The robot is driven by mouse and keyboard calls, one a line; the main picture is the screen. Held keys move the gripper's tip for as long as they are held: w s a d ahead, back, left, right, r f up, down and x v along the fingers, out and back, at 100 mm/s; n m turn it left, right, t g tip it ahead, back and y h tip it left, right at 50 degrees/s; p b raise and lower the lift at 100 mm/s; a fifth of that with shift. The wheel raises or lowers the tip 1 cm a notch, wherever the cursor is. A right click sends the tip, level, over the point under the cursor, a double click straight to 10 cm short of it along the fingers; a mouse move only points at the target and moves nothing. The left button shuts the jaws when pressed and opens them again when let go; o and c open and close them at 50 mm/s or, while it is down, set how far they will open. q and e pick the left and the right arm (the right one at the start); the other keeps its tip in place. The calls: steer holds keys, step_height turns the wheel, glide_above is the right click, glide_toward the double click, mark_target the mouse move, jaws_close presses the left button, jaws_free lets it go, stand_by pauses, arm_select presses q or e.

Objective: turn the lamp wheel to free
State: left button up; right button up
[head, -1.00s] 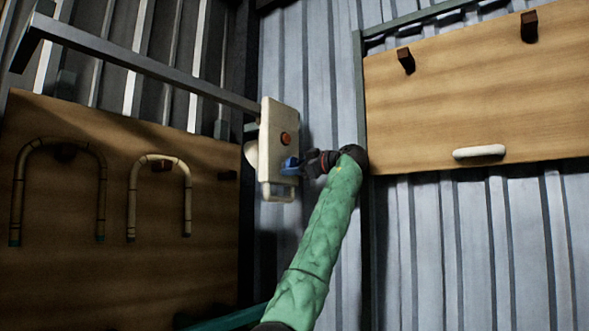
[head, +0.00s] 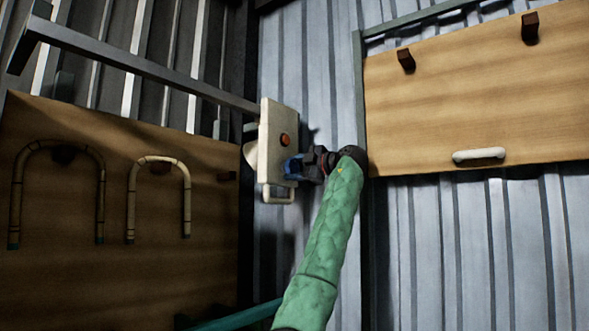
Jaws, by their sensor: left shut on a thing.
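The lamp is a cream box (head: 277,130) with an orange-red button and a loop handle (head: 278,193) at its lower end. It hangs at the end of a grey metal arm (head: 150,70). A blue wheel (head: 292,167) sits at its right side, low down. My left gripper (head: 301,167), on the green-sleeved arm, reaches it from the right and is shut on it. The dark jaws cover part of the wheel, so its markings cannot be read. My right gripper is not in view.
A wooden board (head: 75,255) at left carries two bent rattan pieces (head: 160,160) on pegs. Another board (head: 470,100) at right has dark pegs and a cream handle (head: 479,155). A corrugated metal wall (head: 420,250) stands behind. A teal bar (head: 235,316) crosses low at the left.

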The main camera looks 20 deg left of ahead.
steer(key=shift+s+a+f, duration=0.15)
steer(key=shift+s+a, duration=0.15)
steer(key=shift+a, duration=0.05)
